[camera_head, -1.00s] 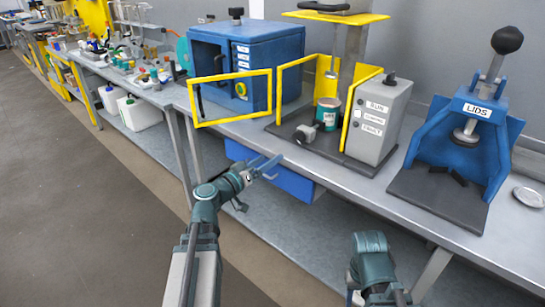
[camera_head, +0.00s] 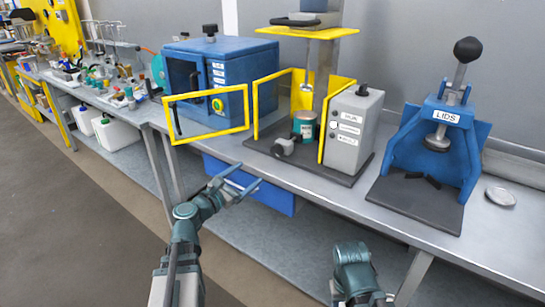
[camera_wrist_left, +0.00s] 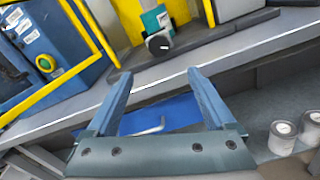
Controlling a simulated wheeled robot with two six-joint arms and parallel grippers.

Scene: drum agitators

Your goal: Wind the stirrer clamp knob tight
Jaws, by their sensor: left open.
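The stirrer stand has a yellow guard frame (camera_head: 265,105) and a dark base (camera_head: 350,170). A teal can (camera_head: 305,125) stands inside, under the stirrer shaft. A dark, round clamp knob (camera_head: 284,145) sits at the front of the can; it also shows beyond my fingers in the left wrist view (camera_wrist_left: 158,45), with a pale mark on its face. My left gripper (camera_head: 250,174) is open and empty, in front of the bench edge, short of the knob and apart from it. Of my right arm only the wrist part (camera_head: 353,268) shows clearly, low in the head view.
A blue cabinet with an open yellow-framed door (camera_head: 205,114) stands left of the stirrer. A grey control box (camera_head: 352,128) stands right of the can. A blue LIDS press (camera_head: 440,135) and a round lid (camera_head: 500,196) are farther right. A blue drawer (camera_head: 270,196) hangs under the bench.

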